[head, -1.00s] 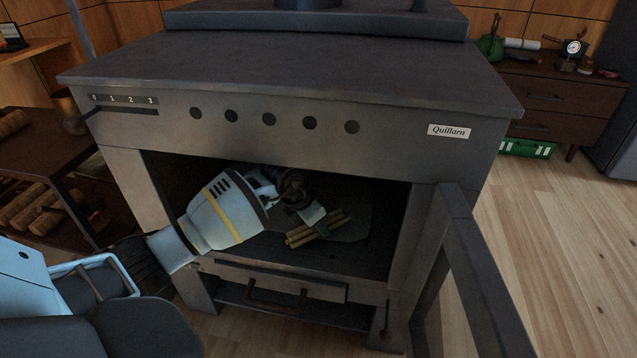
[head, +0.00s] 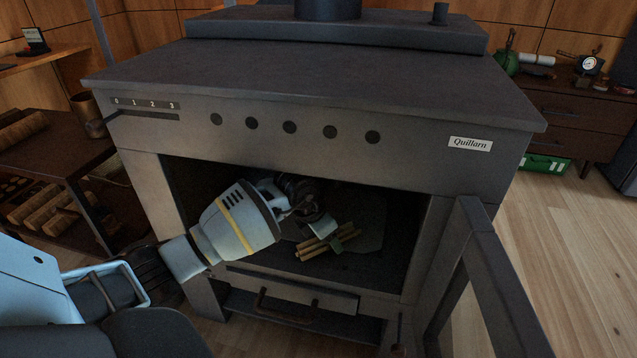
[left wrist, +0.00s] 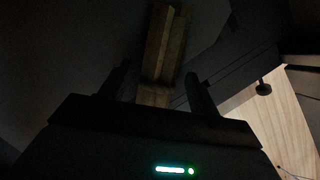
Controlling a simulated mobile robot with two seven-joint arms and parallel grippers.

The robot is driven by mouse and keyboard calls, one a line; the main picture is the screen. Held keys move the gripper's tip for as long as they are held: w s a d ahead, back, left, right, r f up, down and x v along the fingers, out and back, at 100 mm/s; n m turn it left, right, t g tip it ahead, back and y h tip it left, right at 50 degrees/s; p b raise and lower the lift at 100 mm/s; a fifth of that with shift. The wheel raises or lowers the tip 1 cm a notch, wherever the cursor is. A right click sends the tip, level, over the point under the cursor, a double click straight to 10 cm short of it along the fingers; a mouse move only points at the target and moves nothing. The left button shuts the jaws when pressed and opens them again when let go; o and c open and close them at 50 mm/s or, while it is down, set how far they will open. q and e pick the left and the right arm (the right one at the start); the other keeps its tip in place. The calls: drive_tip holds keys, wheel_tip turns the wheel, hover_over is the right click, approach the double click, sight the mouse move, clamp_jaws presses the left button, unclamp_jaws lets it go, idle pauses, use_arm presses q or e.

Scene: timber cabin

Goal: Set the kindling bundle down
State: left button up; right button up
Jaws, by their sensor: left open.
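The kindling bundle (head: 327,241), several light sticks with a dark green band, lies on the firebox floor of the dark stove (head: 290,160). In the left wrist view the bundle (left wrist: 163,50) runs lengthwise ahead of the fingers. My right gripper is not in view.
The stove's door (head: 480,270) hangs open at the right. The firebox's upper edge is close above my left arm. A rack of logs (head: 55,205) stands at the left. A wooden drawer unit (head: 570,115) stands at the back right, with clear floor before it.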

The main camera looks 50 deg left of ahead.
use_arm(q)
drive_tip(key=shift+s+r, duration=0.1)
drive_tip(key=shift+r, duration=0.25)
drive_tip(key=shift+s+r+p, duration=0.1)
drive_tip(key=shift+r+p, duration=0.35)
drive_tip(key=shift+p, duration=0.1)
drive_tip(key=s+a+p, duration=0.1)
drive_tip(key=s, duration=0.2)
drive_tip(key=s+p, duration=0.1)
drive_tip(key=s, duration=0.2)
drive_tip(key=s+a+p, duration=0.1)
drive_tip(key=s, duration=0.3)
drive_tip(key=shift+a+f, duration=0.1)
drive_tip(key=shift+a, duration=0.2)
drive_tip(key=shift+s+a+p, duration=0.15)
drive_tip(key=shift+s+p, duration=0.3)
drive_tip(key=shift+s, duration=0.4)
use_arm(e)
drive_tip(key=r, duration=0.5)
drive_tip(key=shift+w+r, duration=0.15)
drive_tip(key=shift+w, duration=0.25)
